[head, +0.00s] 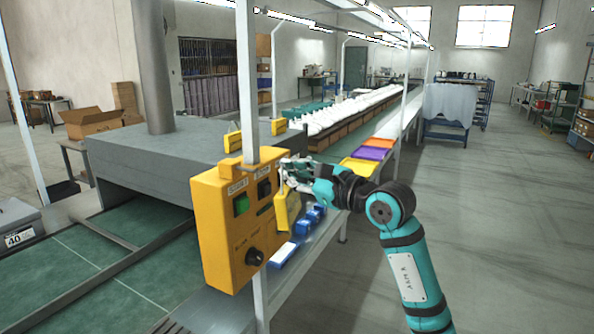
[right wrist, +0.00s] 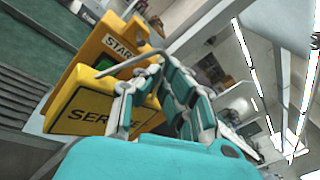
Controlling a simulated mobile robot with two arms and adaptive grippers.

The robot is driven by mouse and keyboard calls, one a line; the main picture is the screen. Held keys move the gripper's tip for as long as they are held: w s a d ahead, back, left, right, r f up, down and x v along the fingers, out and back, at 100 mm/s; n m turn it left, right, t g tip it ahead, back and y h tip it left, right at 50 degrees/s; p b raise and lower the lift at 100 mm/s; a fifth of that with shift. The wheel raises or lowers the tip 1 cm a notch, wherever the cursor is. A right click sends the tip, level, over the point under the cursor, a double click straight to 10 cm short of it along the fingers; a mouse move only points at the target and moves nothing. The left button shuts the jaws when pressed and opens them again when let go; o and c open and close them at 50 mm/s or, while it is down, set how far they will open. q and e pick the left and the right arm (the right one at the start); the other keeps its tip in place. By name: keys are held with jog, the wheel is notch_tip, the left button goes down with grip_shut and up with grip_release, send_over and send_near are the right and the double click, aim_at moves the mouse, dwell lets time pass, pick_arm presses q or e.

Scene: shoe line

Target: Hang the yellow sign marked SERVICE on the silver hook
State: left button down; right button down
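The yellow SERVICE sign (head: 282,215) hangs upright below my right gripper (head: 290,170), beside the yellow control box. In the right wrist view the black-framed sign (right wrist: 92,112) faces the camera, tilted, with one end between the fingers of my right gripper (right wrist: 158,72). The fingertips are close together and appear shut on the sign's upper part. A silver rod with a bent end (right wrist: 130,63), apparently the hook, crosses just above the sign, near the fingertips. I cannot tell whether the sign touches it. My left gripper is out of view.
The yellow control box (head: 217,212) with a green button and a black knob stands close by, left of the sign. A pale upright post (head: 247,90) rises beside it. Blue parts (head: 283,255) lie on the bench below. Floor at right (head: 500,240) is clear.

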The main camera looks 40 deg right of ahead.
jog(key=w+a, duration=0.1)
jog(key=w, duration=0.1)
jog(key=w+a+f+p, duration=0.1)
jog(key=w, duration=0.2)
jog(key=w+a, duration=0.1)
jog(key=w, duration=0.1)
jog(key=shift+w+a+f+p, duration=0.15)
jog(key=shift+w+f+p, duration=0.2)
jog(key=shift+f, duration=0.05)
dwell(0.6)
jog(key=c, duration=2)
grip_release()
